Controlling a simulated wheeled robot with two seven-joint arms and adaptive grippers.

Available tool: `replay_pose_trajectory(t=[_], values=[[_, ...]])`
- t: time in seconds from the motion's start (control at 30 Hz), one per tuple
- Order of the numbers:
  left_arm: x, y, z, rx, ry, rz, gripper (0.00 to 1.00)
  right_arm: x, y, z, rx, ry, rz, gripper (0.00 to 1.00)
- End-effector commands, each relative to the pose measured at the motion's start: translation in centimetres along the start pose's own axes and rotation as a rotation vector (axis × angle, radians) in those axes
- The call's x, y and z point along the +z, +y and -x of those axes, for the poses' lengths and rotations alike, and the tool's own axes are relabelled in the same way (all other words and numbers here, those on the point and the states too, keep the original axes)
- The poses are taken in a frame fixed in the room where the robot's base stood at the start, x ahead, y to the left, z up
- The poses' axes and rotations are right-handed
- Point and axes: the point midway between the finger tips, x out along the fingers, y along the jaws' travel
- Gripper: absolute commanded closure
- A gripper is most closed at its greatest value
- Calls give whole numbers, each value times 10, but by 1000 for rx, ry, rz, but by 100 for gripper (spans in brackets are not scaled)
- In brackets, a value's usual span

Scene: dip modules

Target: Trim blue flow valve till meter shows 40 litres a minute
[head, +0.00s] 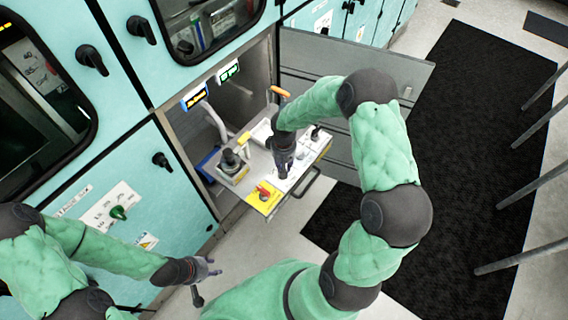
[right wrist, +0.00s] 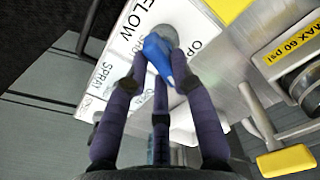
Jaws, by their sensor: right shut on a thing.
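The blue flow valve (right wrist: 158,58) shows in the right wrist view on a white panel (right wrist: 125,50) lettered FLOW, with OPEN and SHUT marks partly covered. My right gripper (right wrist: 158,72) has its fingers closed around the valve handle. In the head view the right gripper (head: 283,165) points down at the panel and hides the valve. Two small lit displays, one orange on blue (head: 195,96) and one green (head: 229,71), sit at the cabinet opening; their figures are too small to read. My left gripper (head: 208,270) is open and empty, low and apart from the panel.
A red handle on a yellow plate (head: 264,192) is at the pull-out panel's near corner. A black-topped fitting (head: 232,158) stands to its left. Black mat (head: 470,130) covers floor at right.

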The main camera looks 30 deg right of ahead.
Motion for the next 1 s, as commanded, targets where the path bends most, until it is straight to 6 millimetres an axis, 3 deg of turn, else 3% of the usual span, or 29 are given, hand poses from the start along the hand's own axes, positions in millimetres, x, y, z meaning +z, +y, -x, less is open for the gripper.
replay_pose_trajectory(t=[0.3, 0.33, 0.4, 0.77, 1.0], values=[[0, 0, 0, 0, 0, 0, 60, 0, 0, 0, 0, 1, 12, 100], [0, 0, 0, 0, 0, 0, 60, 0, 0, 0, 0, 1, 12, 72], [0, 0, 0, 0, 0, 0, 60, 0, 0, 0, 0, 1, 12, 52], [0, 0, 0, 0, 0, 0, 60, 0, 0, 1, 0, 1, 11, 51], [0, 0, 0, 0, 0, 0, 60, -1, 0, 28, 2, 4, 11, 51]])
